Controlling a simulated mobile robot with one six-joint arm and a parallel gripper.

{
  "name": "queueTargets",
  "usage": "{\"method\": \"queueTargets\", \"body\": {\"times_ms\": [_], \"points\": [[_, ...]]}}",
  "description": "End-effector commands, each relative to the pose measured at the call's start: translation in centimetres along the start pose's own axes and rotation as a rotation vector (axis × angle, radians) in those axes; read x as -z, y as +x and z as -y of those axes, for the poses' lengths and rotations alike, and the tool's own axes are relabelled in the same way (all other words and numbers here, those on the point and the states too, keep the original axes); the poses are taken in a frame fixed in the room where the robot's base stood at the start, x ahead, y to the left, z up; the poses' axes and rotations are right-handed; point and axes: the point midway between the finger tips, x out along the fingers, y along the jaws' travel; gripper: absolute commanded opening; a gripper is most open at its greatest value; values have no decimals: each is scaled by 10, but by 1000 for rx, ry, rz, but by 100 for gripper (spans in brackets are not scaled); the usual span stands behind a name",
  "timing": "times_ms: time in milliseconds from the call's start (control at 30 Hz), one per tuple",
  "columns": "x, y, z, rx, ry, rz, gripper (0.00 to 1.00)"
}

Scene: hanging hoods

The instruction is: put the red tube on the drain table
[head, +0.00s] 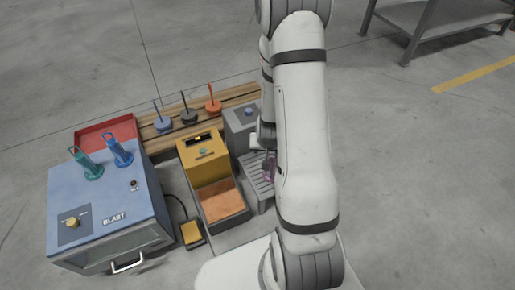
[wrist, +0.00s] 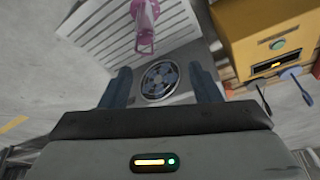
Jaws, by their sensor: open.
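A pink-magenta tube (wrist: 145,25) with an open frame-like end is on the pale slatted drain table (wrist: 100,35), near the top of the wrist view. In the head view the tube (head: 269,168) is partly hidden by my arm, on the slatted table (head: 260,188). I see no plainly red tube; this pink one is closest in colour. My gripper (wrist: 162,82) is open, with nothing between its fingers. The tube is beyond the fingertips, apart from them. In the head view my gripper (head: 266,140) is mostly hidden behind my arm.
A grey box (head: 240,122) with a round fan-like disc (wrist: 163,80) stands behind the slatted table. A yellow machine (head: 204,160) stands left of it. A red tray (head: 103,128) is behind.

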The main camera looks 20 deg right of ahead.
Motion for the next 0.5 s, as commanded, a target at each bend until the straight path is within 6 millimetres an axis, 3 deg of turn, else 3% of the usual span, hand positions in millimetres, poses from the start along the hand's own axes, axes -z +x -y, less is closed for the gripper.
{"method": "queueTargets", "body": {"times_ms": [100,233,500], "points": [[9,-52,22,40,-63,27,57],[4,-107,42,84,-137,76,57],[-30,-219,53,100,-297,169,57]]}}
